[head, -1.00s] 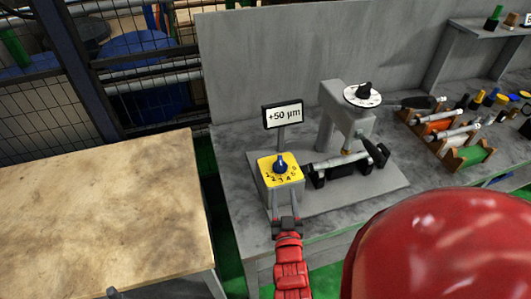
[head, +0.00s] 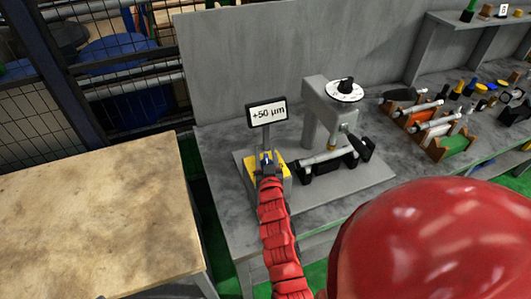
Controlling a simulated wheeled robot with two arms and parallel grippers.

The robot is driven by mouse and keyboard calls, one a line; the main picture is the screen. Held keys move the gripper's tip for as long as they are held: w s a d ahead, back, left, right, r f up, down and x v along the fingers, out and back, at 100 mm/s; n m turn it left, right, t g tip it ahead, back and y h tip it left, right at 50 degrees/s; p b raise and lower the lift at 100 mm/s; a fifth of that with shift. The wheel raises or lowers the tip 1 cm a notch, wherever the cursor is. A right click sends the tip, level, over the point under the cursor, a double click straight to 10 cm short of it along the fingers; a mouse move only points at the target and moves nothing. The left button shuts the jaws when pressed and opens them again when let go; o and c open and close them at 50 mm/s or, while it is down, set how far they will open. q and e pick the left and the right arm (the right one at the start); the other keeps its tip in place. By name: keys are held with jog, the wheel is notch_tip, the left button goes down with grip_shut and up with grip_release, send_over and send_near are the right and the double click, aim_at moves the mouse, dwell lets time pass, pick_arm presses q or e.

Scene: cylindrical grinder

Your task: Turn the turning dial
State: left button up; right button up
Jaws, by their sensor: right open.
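The yellow dial box (head: 251,171) with a blue turning dial (head: 267,158) stands on the grey bench, under a "+50 µm" sign. My right gripper (head: 267,163) is open and at the dial, its fingers around or just in front of the blue knob; contact cannot be told. The gripper and my red arm hide much of the box's front and most of its number scale. My left gripper is not in view.
The sign (head: 267,113) stands right behind the dial. A grey measuring stand (head: 316,115) with a round white dial and a clamped shaft is to the right. Racks with several tools are further right. A wooden-topped table (head: 95,220) stands at the left.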

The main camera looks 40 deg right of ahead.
grip_shut()
dwell(0.3)
jog(key=n+y+p, duration=0.1)
jog(key=p, duration=0.1)
jog(key=n+t+y+p, duration=0.1)
jog(key=y, duration=0.1)
jog(key=n+y+p, duration=0.1)
jog(key=p, duration=0.1)
jog(key=shift+w+a+r+t+y+p, duration=0.2)
jog(key=shift+a+t+y+p, duration=0.15)
jog(key=shift+t+y, duration=0.05)
jog(key=shift+a+f+n+y+p, duration=0.1)
jog(key=shift+a+n+y+p, duration=0.05)
jog(key=shift+n+y+p, duration=0.65)
jog(key=shift+a+f+n+y, duration=0.15)
jog(key=shift+n+y, duration=0.45)
jog(key=shift+y, duration=0.6)
grip_release()
